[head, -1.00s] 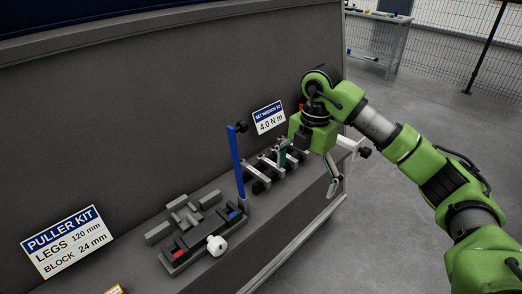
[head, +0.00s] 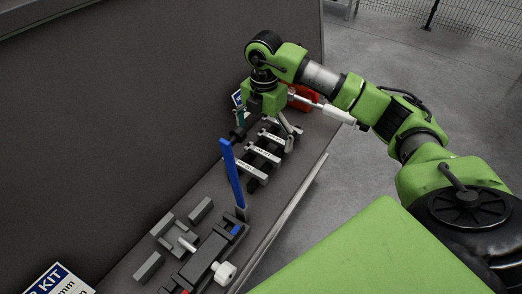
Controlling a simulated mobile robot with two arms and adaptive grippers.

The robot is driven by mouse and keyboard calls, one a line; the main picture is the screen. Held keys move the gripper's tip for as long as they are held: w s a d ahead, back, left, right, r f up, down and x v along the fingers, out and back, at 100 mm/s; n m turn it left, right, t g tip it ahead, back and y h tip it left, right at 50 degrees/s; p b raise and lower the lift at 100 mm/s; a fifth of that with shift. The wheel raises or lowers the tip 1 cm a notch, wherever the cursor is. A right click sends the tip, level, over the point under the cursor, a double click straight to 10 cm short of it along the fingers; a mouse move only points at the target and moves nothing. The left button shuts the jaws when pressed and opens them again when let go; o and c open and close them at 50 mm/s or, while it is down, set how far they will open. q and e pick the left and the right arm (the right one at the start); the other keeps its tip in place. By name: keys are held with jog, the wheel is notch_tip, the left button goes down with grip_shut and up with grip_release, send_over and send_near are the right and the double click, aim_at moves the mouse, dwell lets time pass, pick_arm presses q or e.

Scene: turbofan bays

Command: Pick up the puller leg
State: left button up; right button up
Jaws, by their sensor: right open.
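Several puller legs, pale labelled bars with dark ends, lie side by side on a dark rack on the bench; one leg (head: 263,156) shows in the middle of the row. The far legs are partly hidden by my right gripper (head: 266,128). My right gripper is open, points down and is over the far end of the row. One of its fingers hangs on the right side of the legs. I see nothing held between its fingers. My left gripper is not in view.
A blue upright bar (head: 232,175) stands just in front of the legs. Grey blocks (head: 174,238) and a dark fixture (head: 215,258) with a white knob (head: 224,272) lie nearer. A red object (head: 303,97) is behind the wrist. The back panel borders the left.

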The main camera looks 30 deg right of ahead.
aim_at(263, 152)
notch_tip(263, 152, down, 3)
jog(key=shift+w+f+p, duration=0.1)
jog(key=shift+f+p, duration=0.05)
jog(key=shift+p, duration=0.4)
notch_tip(263, 152, down, 4)
jog(key=shift+r+p, duration=0.2)
jog(key=shift+p, duration=0.6)
jog(key=shift+f, duration=0.4)
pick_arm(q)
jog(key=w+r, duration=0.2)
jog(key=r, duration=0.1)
pick_arm(e)
jog(key=shift+r, duration=0.1)
jog(key=c, duration=1.4)
